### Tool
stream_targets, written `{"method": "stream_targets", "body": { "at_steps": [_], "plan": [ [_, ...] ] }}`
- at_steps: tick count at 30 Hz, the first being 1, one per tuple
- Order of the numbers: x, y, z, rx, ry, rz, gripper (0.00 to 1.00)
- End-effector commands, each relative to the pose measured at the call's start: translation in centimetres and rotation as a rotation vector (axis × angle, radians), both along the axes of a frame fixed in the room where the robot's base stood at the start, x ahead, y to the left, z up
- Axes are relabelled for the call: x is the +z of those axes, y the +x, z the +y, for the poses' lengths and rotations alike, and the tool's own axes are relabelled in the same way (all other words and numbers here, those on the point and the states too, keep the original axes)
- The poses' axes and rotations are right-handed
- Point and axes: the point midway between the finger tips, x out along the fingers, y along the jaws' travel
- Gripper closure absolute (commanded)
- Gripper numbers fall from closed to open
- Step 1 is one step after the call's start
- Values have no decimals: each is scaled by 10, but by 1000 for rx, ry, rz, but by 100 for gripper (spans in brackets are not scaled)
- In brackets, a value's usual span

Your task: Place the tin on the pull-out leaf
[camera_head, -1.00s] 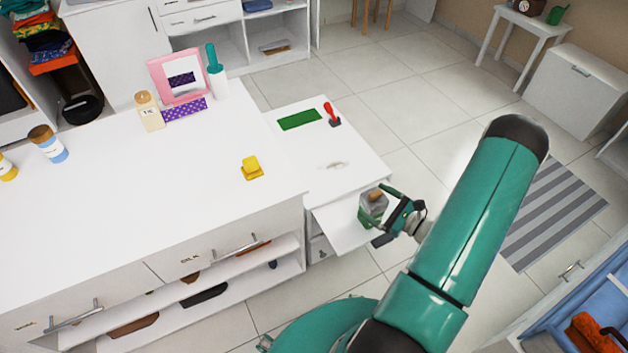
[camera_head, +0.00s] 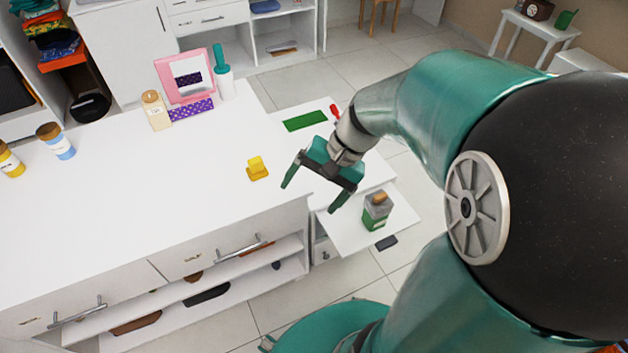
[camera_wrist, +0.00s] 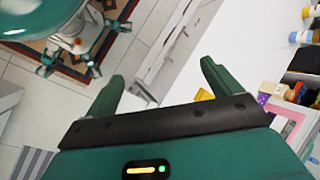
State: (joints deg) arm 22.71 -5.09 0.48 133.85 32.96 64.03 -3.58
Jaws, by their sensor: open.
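The tin (camera_head: 376,213), green and grey with a brown top, stands upright on the white pull-out leaf (camera_head: 345,237) in the head view. My gripper (camera_head: 311,197) is open and empty, to the left of the tin and apart from it. It hangs above the right end of the white worktop, near the lower white surface beside it. In the wrist view my gripper (camera_wrist: 162,72) shows its two green fingers spread with nothing between them. I cannot make out the tin in the wrist view.
A yellow object (camera_head: 257,169) sits on the worktop (camera_head: 200,180) left of my gripper. A green mat (camera_head: 305,121) and a red-handled item (camera_head: 334,110) lie behind it, partly near my arm. A pink frame (camera_head: 184,78) and bottles stand further back. The worktop's middle is clear.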

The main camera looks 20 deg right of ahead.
Motion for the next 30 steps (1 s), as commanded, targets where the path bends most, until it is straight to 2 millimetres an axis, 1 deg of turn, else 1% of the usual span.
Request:
{"method": "stream_targets", "body": {
  "at_steps": [1,6,12,16,18,21,30],
  "plan": [
    [11,-7,7,56,-64,-43,10],
    [42,-28,18,224,-282,-192,10],
    [79,-49,26,389,-515,-400,10],
    [97,-58,27,456,-621,-510,10],
    [103,-61,27,475,-654,-547,10],
    [106,-63,27,487,-676,-568,10],
    [106,-63,27,486,-677,-568,10]
  ]
}}
